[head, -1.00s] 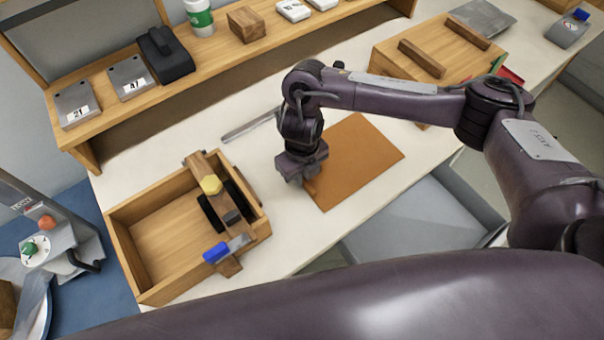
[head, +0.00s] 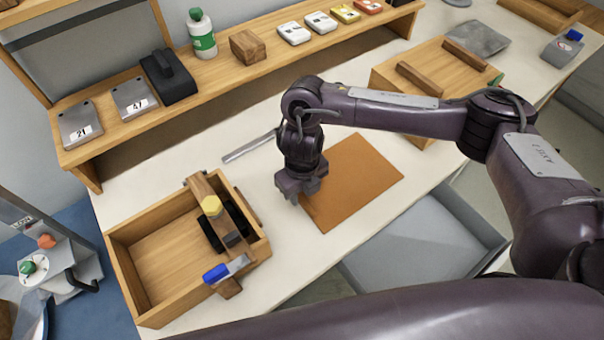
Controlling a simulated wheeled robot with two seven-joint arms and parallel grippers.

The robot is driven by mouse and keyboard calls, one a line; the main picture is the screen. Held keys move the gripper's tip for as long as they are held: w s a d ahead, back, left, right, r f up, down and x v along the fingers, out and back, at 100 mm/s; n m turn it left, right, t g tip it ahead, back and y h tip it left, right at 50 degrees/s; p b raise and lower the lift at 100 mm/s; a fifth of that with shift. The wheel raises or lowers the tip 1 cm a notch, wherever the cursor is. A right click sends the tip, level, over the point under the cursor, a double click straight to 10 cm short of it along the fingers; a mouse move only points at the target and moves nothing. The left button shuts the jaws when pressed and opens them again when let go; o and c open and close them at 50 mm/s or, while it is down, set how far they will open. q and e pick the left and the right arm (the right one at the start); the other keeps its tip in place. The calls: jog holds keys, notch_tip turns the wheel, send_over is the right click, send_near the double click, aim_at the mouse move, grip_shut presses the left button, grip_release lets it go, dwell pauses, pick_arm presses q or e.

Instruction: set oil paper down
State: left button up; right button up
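The oil paper is a flat orange-brown sheet (head: 355,185) lying on the white table top, right of the open wooden box. In the head view my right gripper (head: 300,196) points down at the sheet's left edge, with its palm partly over the table and partly beside the sheet. The fingertips are small and dark, so I cannot tell whether they touch or pinch the edge. My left gripper is out of view.
An open wooden box (head: 125,262) with tools across its right side stands left of the gripper. A thin metal strip (head: 250,146) lies behind. A wooden board with bars (head: 436,75) stands at the back right. A shelf (head: 235,82) runs along the back.

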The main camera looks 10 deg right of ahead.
notch_tip(320, 180, up, 10)
jog(key=shift+r, duration=0.25)
jog(key=shift+p, duration=0.35)
